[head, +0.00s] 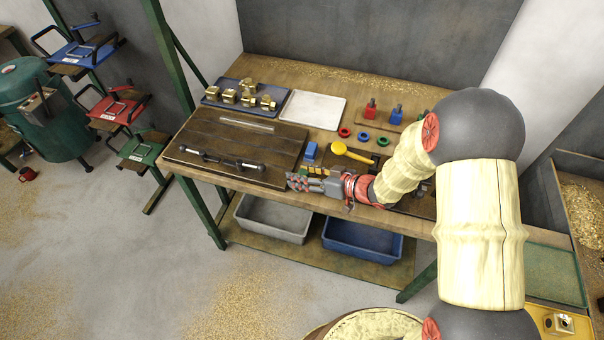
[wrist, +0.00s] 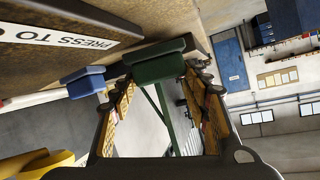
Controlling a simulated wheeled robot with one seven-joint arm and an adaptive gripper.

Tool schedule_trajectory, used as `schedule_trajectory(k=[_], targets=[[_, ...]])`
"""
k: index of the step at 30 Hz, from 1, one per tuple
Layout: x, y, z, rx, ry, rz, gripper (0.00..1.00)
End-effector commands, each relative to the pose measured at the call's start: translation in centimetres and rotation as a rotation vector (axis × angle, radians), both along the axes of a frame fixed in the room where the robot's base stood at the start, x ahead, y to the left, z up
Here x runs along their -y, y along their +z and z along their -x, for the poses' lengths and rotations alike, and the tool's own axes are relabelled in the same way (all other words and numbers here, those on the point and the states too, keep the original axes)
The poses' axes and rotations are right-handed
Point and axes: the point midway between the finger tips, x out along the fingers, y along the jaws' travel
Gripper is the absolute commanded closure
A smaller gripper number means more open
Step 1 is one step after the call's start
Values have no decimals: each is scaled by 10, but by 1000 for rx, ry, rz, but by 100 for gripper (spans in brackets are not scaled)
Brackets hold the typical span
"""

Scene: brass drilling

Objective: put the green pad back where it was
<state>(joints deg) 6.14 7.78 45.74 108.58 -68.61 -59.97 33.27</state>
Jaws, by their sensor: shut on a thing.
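My gripper (head: 304,182) is over the front edge of the workbench, in front of the dark board. In the wrist view its fingers (wrist: 158,88) are shut on the green pad (wrist: 155,70), a dark green block with a dark layer on one side. In the head view I cannot make out the green pad at the gripper. A similar blue pad (wrist: 86,82) is beside it in the wrist view, apart from the fingers. It also shows on the bench in the head view (head: 310,151), just behind my gripper.
A dark board (head: 215,137) with a black bar lies left on the bench. A yellow round-ended thing (head: 350,152) lies close behind my arm. Coloured rings (head: 363,137), a white tray (head: 312,109) and a tray of brass parts (head: 240,84) are farther back. Bins stand below.

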Motion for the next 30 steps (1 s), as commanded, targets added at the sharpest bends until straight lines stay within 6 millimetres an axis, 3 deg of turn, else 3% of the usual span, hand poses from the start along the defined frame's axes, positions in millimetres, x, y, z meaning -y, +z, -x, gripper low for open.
schedule_trajectory(k=[29,30], targets=[[0,-11,0,-1,0,-1,83],[0,-11,0,0,0,0,53]])
